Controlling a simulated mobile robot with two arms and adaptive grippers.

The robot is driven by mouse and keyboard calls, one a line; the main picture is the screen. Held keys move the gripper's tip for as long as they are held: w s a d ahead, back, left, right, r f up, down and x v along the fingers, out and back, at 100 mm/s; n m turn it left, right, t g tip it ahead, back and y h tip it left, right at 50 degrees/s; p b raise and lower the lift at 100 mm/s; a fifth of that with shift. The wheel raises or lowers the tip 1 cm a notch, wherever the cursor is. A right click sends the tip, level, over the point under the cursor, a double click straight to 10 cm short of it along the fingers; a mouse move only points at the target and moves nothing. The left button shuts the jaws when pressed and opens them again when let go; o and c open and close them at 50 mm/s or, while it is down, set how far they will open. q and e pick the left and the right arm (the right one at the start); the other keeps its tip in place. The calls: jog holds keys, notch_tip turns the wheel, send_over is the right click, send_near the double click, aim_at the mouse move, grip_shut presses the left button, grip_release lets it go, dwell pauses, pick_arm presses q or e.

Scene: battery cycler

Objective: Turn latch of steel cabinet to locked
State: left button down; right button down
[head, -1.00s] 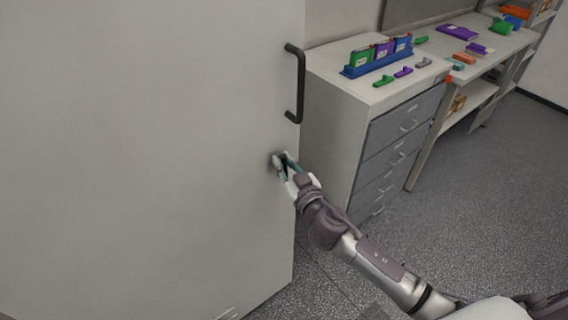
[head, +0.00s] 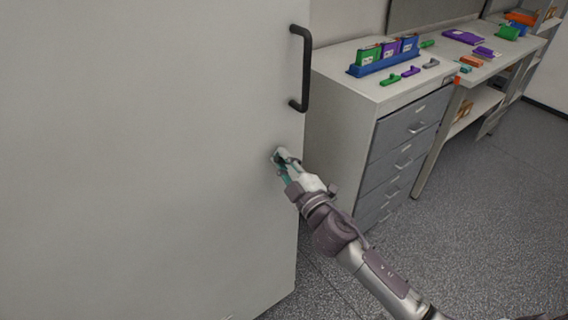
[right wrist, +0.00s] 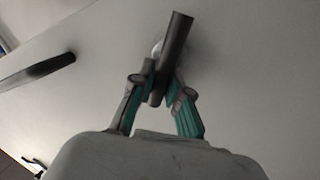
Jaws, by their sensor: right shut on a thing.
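The steel cabinet (head: 130,150) fills the left of the head view with its pale door closed flat toward me. My right gripper (head: 281,160) is at the door's right edge, below the black door handle (head: 305,68). In the right wrist view my right gripper (right wrist: 165,88) is shut on the dark bar of the latch (right wrist: 174,50), with one finger on each side. The bar's upper end sticks out past the fingers, tilted slightly right in that view. In the head view the gripper mostly hides the latch. My left gripper is not in view.
A drawer cabinet (head: 340,130) stands right of the steel cabinet, with a blue rack (head: 385,62) of coloured packs and small parts on top. Behind it is a workbench (head: 520,42) with coloured items. The grey floor (head: 480,200) at right is clear.

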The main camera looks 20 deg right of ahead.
jog(key=n, duration=0.2)
jog(key=n+y+b, duration=0.1)
jog(key=n, duration=0.1)
jog(key=shift+f, duration=0.4)
jog(key=shift+f+n+y+b, duration=0.1)
jog(key=shift+n+y+b, duration=0.4)
jog(key=shift+n, duration=1.7)
jog(key=c, duration=1.2)
grip_release()
jog(key=shift+o, duration=0.3)
